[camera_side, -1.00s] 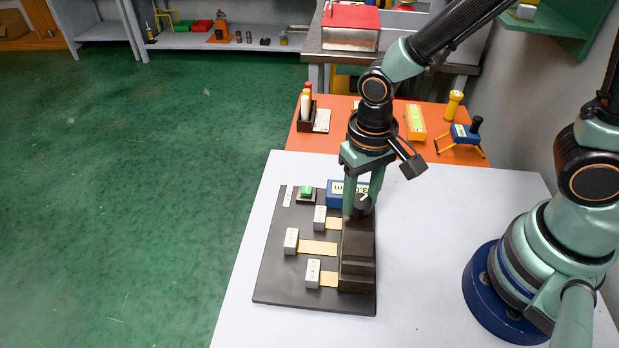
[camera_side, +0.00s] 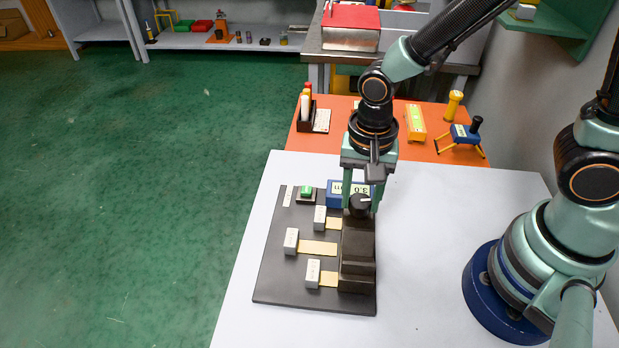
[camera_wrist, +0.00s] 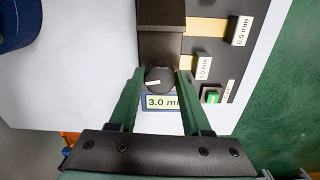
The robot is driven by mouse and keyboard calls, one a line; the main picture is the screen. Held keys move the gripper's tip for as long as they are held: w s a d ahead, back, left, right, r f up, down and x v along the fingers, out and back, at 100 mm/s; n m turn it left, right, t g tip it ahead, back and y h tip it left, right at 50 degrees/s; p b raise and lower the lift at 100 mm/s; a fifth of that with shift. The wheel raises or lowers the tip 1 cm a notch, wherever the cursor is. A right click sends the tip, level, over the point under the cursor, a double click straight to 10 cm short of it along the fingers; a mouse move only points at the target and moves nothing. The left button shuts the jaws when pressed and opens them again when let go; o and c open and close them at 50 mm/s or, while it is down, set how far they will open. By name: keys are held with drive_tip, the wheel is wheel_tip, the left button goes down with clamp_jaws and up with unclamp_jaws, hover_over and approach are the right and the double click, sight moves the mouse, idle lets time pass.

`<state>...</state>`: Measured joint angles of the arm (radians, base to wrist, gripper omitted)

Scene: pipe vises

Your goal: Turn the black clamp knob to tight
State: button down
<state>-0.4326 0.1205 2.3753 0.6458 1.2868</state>
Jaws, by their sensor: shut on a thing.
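The black clamp knob (camera_side: 360,205) sits on the far end of the dark vise block (camera_side: 357,250). It has a white pointer line on its top. My gripper (camera_side: 360,205) points down over the block with its fingers on both sides of the knob. In the wrist view, the knob (camera_wrist: 158,79) lies between the two green fingertips, and my gripper (camera_wrist: 158,76) is shut on it. A blue display (camera_side: 345,190) behind the knob reads "3.0 mm" in the wrist view (camera_wrist: 162,102).
Grey labelled blocks (camera_side: 291,241) on brass strips (camera_side: 318,248) stand left of the vise on the dark base plate (camera_side: 275,285). A green button (camera_side: 307,191) is at its far left. The white table (camera_side: 440,230) is clear to the right.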

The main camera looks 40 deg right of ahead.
sight(361, 200)
idle(0.5)
drive_tip(key=shift+c, duration=1.8)
unclamp_jaws()
wheel_tip(361, 200, up, 12)
drive_tip(key=w+d+r+n+t, duration=0.1)
drive_tip(key=d+r+n+t, duration=0.1)
drive_tip(key=d+n, duration=0.3)
drive_tip(key=d+r+n+t, duration=0.3)
drive_tip(key=d+n, duration=0.1)
drive_tip(key=d, duration=0.3)
drive_tip(key=shift+w+d+r+n+t, duration=0.2)
drive_tip(key=shift+w+d+n+t, duration=0.1)
drive_tip(key=shift+w+n, duration=0.1)
